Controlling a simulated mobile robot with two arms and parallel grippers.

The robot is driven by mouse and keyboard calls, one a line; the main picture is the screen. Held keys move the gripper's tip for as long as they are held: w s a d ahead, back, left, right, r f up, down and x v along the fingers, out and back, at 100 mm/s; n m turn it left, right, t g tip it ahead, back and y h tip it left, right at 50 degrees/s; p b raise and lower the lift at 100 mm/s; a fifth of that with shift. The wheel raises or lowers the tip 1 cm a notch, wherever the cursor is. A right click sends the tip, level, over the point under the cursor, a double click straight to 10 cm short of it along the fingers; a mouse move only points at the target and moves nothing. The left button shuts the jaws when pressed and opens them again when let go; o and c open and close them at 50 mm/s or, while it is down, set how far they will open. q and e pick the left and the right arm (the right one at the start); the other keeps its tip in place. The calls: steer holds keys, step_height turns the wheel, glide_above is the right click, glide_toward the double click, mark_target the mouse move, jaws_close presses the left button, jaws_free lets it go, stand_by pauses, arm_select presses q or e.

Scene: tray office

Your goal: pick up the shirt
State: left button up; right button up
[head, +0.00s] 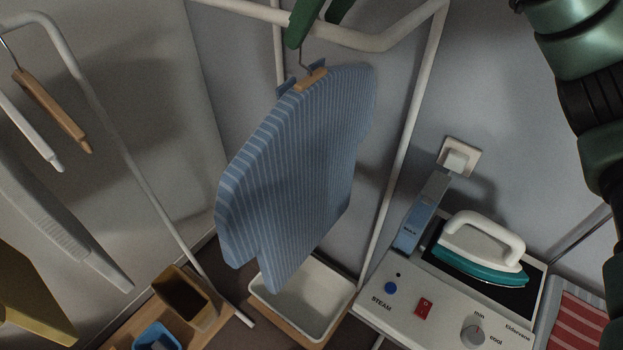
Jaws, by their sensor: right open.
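The blue shirt with thin white stripes (300,165) hangs from a wooden hanger (311,80) in the middle of the head view. Its hem hangs just above a white tray. The hanger's metal hook rises to the white rack rail (375,40). My right gripper (314,30) has green fingers and comes in from the top edge. It is open, with its fingers apart around the rail and hook area above the shirt. Whether it touches the hook I cannot tell. My left gripper is out of view.
A white tray (262,310) stands below the shirt. A steam station (385,308) with a teal iron (480,268) is at the lower right. A brown box (180,293) and a blue container (155,336) sit lower left. Other hangers (52,108) hang on the left.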

steer(key=shift+w+a+f, duration=0.1)
steer(key=shift+w+f, duration=0.05)
steer(key=shift+s, duration=0.2)
steer(key=c, duration=0.4)
jaws_close()
